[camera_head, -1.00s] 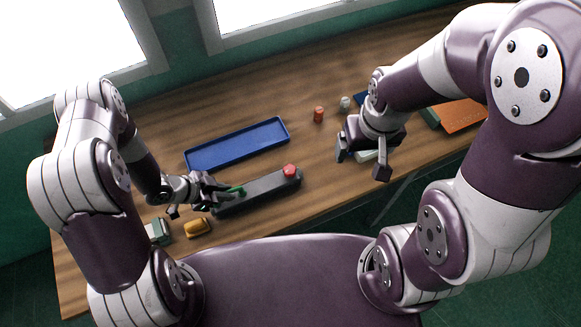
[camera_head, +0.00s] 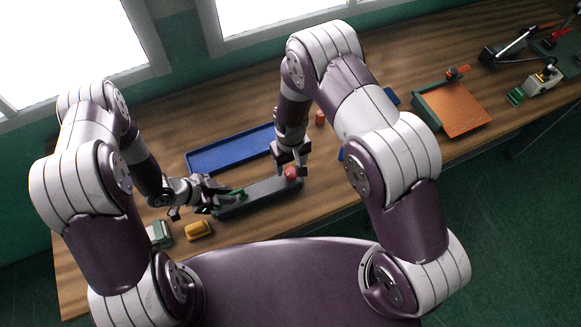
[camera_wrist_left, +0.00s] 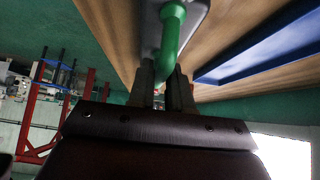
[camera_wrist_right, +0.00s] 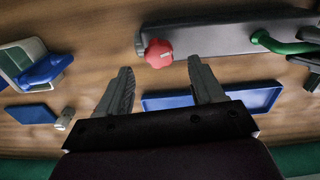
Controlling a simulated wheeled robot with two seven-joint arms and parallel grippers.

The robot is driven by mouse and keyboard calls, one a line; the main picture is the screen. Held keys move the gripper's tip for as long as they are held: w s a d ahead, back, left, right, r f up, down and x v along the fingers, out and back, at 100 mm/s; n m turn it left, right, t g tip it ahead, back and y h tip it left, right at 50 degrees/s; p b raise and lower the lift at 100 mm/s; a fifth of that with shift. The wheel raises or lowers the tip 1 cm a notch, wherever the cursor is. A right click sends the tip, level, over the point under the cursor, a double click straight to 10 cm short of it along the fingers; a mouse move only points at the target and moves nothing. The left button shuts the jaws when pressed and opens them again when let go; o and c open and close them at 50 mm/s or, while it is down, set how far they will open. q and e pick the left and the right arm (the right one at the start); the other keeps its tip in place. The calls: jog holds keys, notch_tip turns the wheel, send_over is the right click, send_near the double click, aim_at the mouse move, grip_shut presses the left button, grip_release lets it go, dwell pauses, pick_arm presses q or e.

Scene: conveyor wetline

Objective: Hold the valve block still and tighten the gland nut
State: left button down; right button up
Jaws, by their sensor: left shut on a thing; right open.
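The valve block (camera_head: 258,196) is a long dark grey bar on the wooden table. A green bent handle (camera_wrist_left: 172,38) rises from its left part. The red gland nut (camera_head: 292,174) sits at its right end and also shows in the right wrist view (camera_wrist_right: 158,53). My left gripper (camera_head: 228,195) is shut on the green handle; its fingers flank the handle in the left wrist view. My right gripper (camera_head: 290,155) is open and empty at the red nut, partly covering it in the head view. In the right wrist view the nut lies just beyond the fingertips, between their lines.
A blue tray (camera_head: 232,149) lies behind the block. A yellow piece (camera_head: 198,230) and a pale green box (camera_head: 160,234) lie front left. An orange cylinder (camera_head: 320,117) stands behind right. An orange-topped box (camera_head: 458,108) and other fixtures occupy the right side.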

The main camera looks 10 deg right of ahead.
aim_at(291, 171)
jog(key=shift+f, duration=1.9)
jog(key=c, duration=1.1)
jog(key=shift+o, duration=0.2)
